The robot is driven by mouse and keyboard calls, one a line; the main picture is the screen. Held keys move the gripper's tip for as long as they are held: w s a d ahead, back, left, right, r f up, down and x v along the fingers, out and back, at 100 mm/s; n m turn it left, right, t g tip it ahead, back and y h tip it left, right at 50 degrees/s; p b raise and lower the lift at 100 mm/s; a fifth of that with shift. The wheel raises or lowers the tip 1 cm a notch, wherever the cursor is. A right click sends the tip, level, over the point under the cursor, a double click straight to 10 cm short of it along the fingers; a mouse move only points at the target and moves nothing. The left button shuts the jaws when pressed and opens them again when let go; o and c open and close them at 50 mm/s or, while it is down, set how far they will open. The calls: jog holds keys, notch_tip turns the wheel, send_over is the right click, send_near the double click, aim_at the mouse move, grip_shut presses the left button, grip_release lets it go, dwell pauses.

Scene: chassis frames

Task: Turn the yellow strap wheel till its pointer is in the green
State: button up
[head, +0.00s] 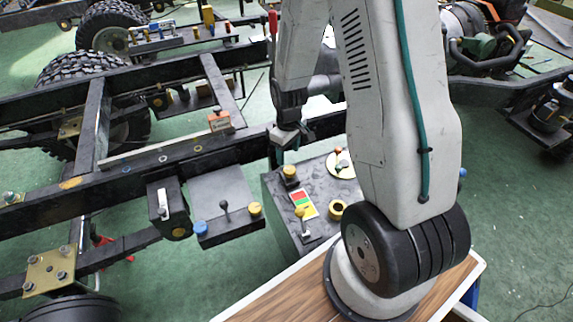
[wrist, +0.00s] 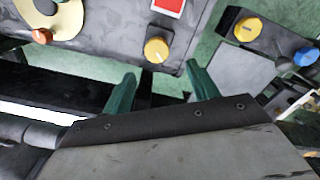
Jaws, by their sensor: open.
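A yellow round knob (head: 290,171) stands on a dark grey box (head: 275,205); it appears to be the strap wheel. It also shows in the wrist view (wrist: 157,48), just beyond my fingertips. My gripper (head: 283,157) is above the box's far left corner, close to the knob. In the wrist view my gripper's (wrist: 160,69) two green fingers are apart, with nothing between them. A card with red, yellow and green patches (head: 303,204) lies on the box top; only its red end (wrist: 168,6) shows in the wrist view. I cannot make out the wheel's pointer.
The box also carries a cream disc (head: 341,171) with small coloured knobs, a yellow-topped lever (head: 299,212) and a yellow ring (head: 336,209). Left of it, a dark panel (head: 230,231) has blue and yellow knobs. A black chassis rail (head: 120,192) runs beside my gripper.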

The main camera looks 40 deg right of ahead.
aim_at(289, 169)
jog(key=shift+f+n, duration=0.1)
jog(key=shift+n, duration=0.2)
jog(key=shift+d+f, duration=0.2)
jog(key=shift+f, duration=0.1)
notch_tip(289, 169, down, 7)
jog(key=shift+d, duration=0.1)
jog(key=c, duration=1)
